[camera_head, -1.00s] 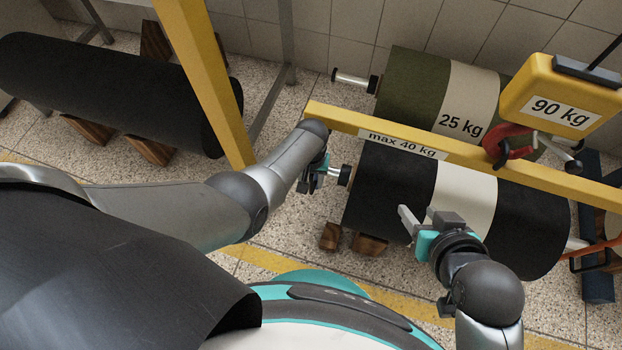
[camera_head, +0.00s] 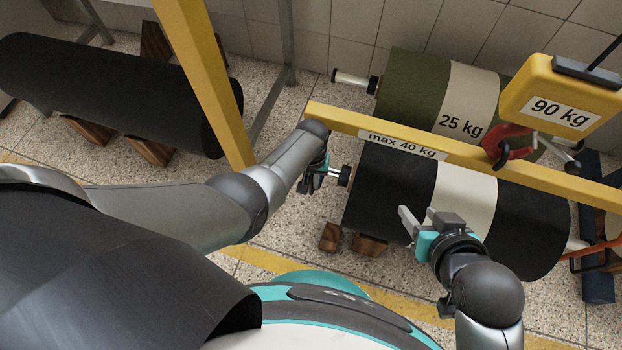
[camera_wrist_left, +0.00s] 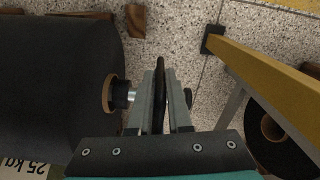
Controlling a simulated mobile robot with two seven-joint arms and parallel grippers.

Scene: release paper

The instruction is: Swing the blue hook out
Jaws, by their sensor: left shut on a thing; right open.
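My left gripper (camera_head: 315,178) is at the left end of the near black roll (camera_head: 390,195), beside its spindle end (camera_head: 342,176). In the left wrist view my left gripper (camera_wrist_left: 160,85) is shut on a narrow dark thing (camera_wrist_left: 160,90), upright between the fingers. Its colour is too dark to tell if it is the blue hook. The spindle end (camera_wrist_left: 122,94) lies just left of the fingers. A red hook (camera_head: 510,150) hangs on the yellow beam (camera_head: 345,122). My right gripper (camera_head: 417,214) is open and empty, above the front of the black roll.
The beam is marked max 40 kg and crosses above the rolls. A green roll (camera_head: 411,90) lies behind, and a yellow 90 kg weight (camera_head: 530,88) is at upper right. A yellow post (camera_head: 205,75) stands left of my left forearm. Another black roll (camera_head: 110,90) lies far left.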

